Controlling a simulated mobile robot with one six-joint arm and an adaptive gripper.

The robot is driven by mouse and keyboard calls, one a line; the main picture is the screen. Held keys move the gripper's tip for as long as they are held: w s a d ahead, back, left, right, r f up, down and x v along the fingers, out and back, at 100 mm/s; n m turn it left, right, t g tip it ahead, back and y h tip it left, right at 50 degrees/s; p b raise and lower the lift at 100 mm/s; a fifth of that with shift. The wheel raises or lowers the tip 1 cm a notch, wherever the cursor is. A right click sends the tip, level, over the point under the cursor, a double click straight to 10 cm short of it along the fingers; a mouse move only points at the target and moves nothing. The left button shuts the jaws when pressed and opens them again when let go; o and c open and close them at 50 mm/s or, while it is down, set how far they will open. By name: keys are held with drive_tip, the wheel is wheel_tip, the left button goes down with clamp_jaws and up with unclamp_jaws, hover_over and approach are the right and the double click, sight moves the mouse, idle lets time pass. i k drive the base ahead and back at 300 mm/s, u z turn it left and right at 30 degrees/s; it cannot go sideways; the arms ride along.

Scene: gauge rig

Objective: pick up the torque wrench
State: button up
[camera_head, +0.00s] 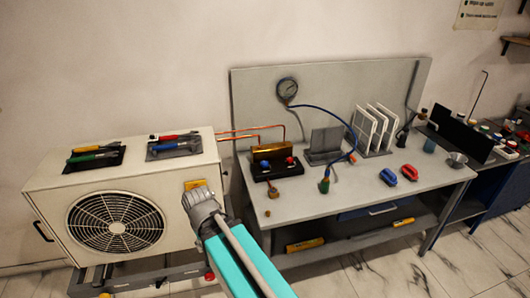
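Several hand tools with coloured handles lie on two dark mats on top of a white outdoor fan unit (55,195). The left mat (77,163) bears a yellow-handled tool (90,148) and a blue-and-green-handled tool (88,157). The right mat (160,156) bears a red-handled tool (172,137) and a green-handled tool (166,148). I cannot tell which is the torque wrench. My arm reaches up from the bottom, and its grey end (202,206) shows in front of the unit's right side, apart from the tools. My gripper's fingers cannot be made out.
A grey workbench (310,206) stands right of the unit, with a round pressure gauge (287,89), white panels in a rack (377,128), red (409,172) and blue (388,177) items. Copper pipes (250,128) join unit and bench. A cluttered blue cabinet stands far right. Marble-look floor is open front right.

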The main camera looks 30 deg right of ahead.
sight(157, 138)
drive_tip(key=k, duration=0.9)
drive_tip(key=z, duration=0.15)
drive_tip(key=i, duration=0.35)
drive_tip(key=z, duration=0.7)
drive_tip(key=i, duration=0.7)
drive_tip(key=z, duration=0.3)
drive_tip(key=i, duration=1)
drive_tip(key=u, duration=0.55)
